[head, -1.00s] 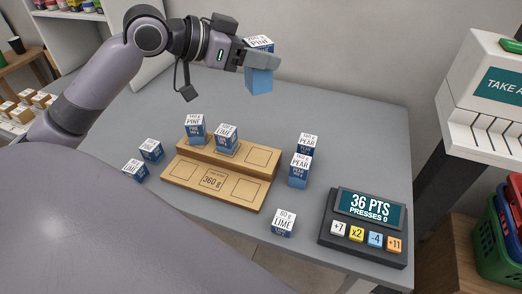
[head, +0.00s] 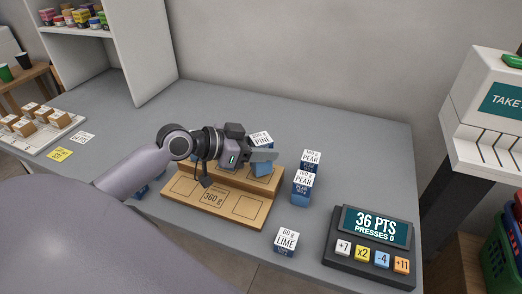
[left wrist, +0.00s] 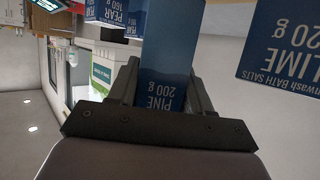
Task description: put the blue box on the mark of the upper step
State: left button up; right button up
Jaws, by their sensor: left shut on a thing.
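My left gripper (head: 262,157) is shut on a blue box with a white top labelled PINE 200 g (head: 262,141). In the left wrist view the box (left wrist: 168,65) stands between the two fingers. It is at the right end of the upper step (head: 232,177) of the wooden stand; I cannot tell whether it touches the step. The box and gripper hide the mark there. The lower step (head: 185,190) reads 360 g in its middle and has empty outlined squares at both sides. A LIME box (left wrist: 285,45) is beside the held box in the left wrist view. My right gripper is out of view.
Two PEAR boxes (head: 302,180) (head: 311,160) stand just right of the stand. A small LIME box (head: 286,241) is in front. A button panel (head: 371,240) reads 36 PTS. My arm mostly covers the boxes on the left. The back of the counter is clear.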

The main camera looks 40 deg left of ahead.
pick_arm(q)
jog(key=shift+f, duration=0.5)
jog(key=o, duration=0.8)
jog(key=shift+f, duration=0.2)
jog(key=o, duration=0.4)
jog(key=shift+r, duration=0.15)
jog(key=shift+s, duration=0.1)
jog(key=v, duration=1.1)
jog(key=shift+s+a+r+b, duration=0.2)
jog(key=shift+s+b, duration=0.1)
jog(key=shift+b, duration=0.15)
